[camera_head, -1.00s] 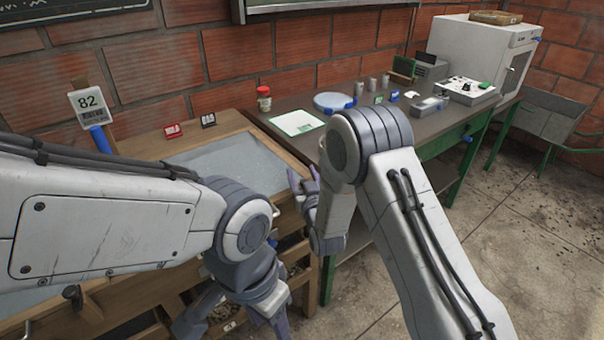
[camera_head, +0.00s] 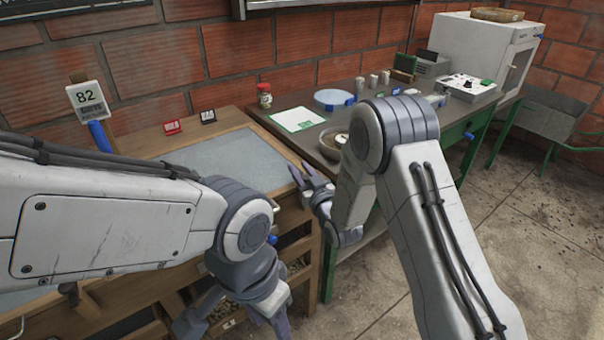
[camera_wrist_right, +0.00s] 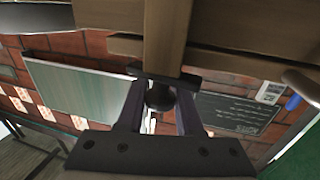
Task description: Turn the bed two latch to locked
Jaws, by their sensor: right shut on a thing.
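My right gripper (camera_head: 303,172) is at the right front wooden edge of the bed table, its fingers pointing up and left. In the right wrist view, my right gripper (camera_wrist_right: 158,98) is shut on a dark round knob (camera_wrist_right: 160,95), which sits under a wooden beam by a dark flat plate (camera_wrist_right: 176,76). I cannot tell from the view whether this is the bed two latch or which way it is turned. In the head view the knob is hidden. My left gripper (camera_head: 235,322) hangs low in front of the bed table, its fingers apart and empty.
The bed table (camera_head: 225,128) has a grey top. Another dark knob (camera_head: 68,290) is at its front left and a blue knob (camera_head: 272,240) below its edge. A dark side table (camera_head: 270,105) with a bowl (camera_head: 332,143) stands right.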

